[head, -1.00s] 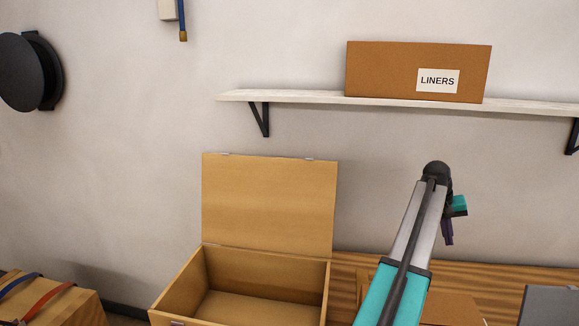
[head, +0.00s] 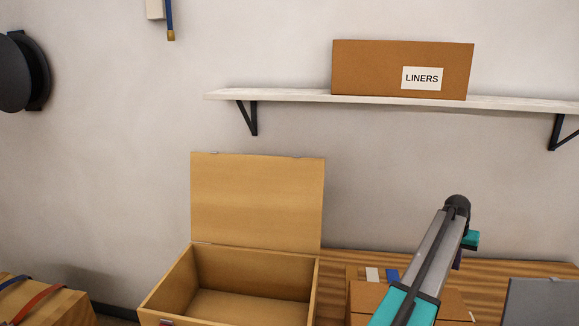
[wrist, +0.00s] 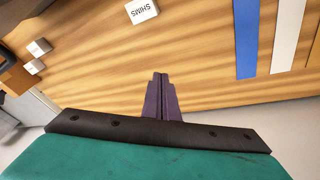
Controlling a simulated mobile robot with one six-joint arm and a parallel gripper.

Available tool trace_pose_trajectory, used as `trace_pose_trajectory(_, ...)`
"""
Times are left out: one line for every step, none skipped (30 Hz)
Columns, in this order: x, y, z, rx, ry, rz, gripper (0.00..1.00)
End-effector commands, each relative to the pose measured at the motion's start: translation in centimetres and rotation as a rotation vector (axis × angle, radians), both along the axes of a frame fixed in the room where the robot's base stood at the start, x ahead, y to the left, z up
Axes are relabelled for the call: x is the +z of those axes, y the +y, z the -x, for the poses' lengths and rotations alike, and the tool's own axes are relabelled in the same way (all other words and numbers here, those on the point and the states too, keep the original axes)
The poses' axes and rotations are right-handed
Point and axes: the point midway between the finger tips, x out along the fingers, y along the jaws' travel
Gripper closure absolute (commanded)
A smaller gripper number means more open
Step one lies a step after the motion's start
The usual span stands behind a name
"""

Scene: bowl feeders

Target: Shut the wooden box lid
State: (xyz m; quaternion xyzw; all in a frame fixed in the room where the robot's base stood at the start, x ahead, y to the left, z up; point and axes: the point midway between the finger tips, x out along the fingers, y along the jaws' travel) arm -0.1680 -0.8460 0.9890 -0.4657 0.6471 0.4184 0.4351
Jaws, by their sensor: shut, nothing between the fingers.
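The wooden box (head: 159,293) stands open at the lower middle of the head view, with its front cut off by the frame edge. Its inside looks empty. Its lid (head: 257,202) stands upright at the back, near the wall. My gripper (wrist: 160,78) shows purple fingers closed together with nothing between them in the wrist view, over a wooden surface. In the head view my gripper is mostly hidden behind my arm, to the right of the box and apart from the lid.
A wooden bench top (head: 345,262) runs right of the box, with a brown carton (head: 364,299) and a grey box (head: 540,300). A white SHIMS block (wrist: 142,10) and a blue strip (wrist: 245,40) lie on the wood. A shelf (head: 300,97) holds the LINERS box (head: 365,70).

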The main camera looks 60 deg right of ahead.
Motion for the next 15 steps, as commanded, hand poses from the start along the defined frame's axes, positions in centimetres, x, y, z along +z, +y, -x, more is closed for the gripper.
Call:
trace_pose_trajectory(-0.1, -0.3, -1.0, 0.002, -0.03, 0.003, 1.0)
trace_pose_trajectory(-0.1, -0.5, -1.8, 0.003, -0.051, 0.006, 1.0)
trace_pose_trajectory(-0.1, -0.7, -2.8, 0.005, -0.079, 0.009, 1.0)
trace_pose_trajectory(0.0, -0.9, -3.6, 0.007, -0.104, 0.011, 1.0)
trace_pose_trajectory(0.0, -1.1, -4.5, 0.01, -0.128, 0.014, 1.0)
trace_pose_trajectory(0.1, -1.4, -5.8, 0.014, -0.165, 0.016, 1.0)
trace_pose_trajectory(0.2, -1.6, -6.8, 0.017, -0.193, 0.018, 1.0)
trace_pose_trajectory(0.3, -1.8, -8.1, 0.022, -0.228, 0.019, 1.0)
trace_pose_trajectory(0.5, -2.1, -9.9, 0.028, -0.276, 0.02, 1.0)
trace_pose_trajectory(0.7, -2.3, -11.2, 0.033, -0.312, 0.022, 1.0)
trace_pose_trajectory(1.0, -2.4, -12.5, 0.038, -0.348, 0.022, 1.0)
trace_pose_trajectory(1.3, -2.6, -14.3, 0.046, -0.397, 0.021, 1.0)
trace_pose_trajectory(1.6, -2.7, -15.6, 0.052, -0.435, 0.02, 1.0)
trace_pose_trajectory(2.0, -2.8, -17.0, 0.058, -0.471, 0.02, 1.0)
trace_pose_trajectory(2.5, -2.9, -18.7, 0.067, -0.519, 0.018, 1.0)
